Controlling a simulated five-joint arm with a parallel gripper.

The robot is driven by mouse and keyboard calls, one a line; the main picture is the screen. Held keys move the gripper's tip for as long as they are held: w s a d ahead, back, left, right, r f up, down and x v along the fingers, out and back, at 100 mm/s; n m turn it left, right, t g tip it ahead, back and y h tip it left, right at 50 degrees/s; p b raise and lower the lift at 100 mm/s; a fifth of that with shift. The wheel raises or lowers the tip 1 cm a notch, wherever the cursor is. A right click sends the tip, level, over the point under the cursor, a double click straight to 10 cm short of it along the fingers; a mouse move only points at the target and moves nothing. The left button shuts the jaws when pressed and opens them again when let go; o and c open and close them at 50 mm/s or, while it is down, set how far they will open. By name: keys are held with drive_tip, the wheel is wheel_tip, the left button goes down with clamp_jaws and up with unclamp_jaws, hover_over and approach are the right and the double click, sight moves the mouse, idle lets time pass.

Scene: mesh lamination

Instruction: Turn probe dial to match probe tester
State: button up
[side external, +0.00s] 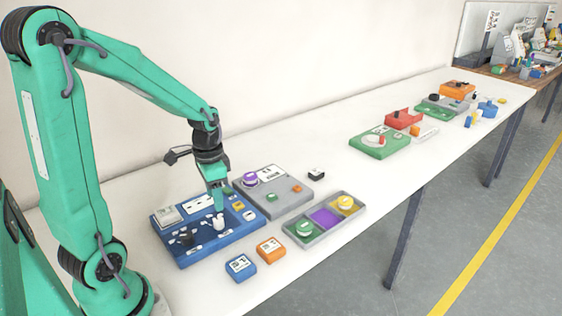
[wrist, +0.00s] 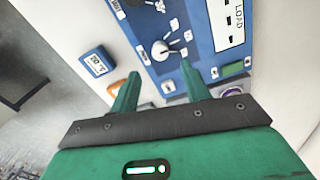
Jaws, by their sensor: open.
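A blue panel (side external: 205,251) stands at the front left of the table. A white knob (side external: 219,222) on it sits just below my gripper (side external: 219,206). In the wrist view the white knob (wrist: 160,50) has a pointer and white labels around it. My gripper (wrist: 158,82) is open, its two fingers apart, with the knob ahead of the gap and nothing between them. A dark knob (side external: 186,238) is on the same panel. A small blue box with a display (side external: 240,267) lies in front, and it also shows in the wrist view (wrist: 97,61). I cannot tell which item is the probe tester.
An orange box (side external: 270,250) lies beside the small blue box.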

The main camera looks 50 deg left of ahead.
sight(218, 220)
drive_tip(key=shift+f, duration=0.1)
drive_tip(key=shift+f, duration=3.85)
drive_tip(key=c, duration=1)
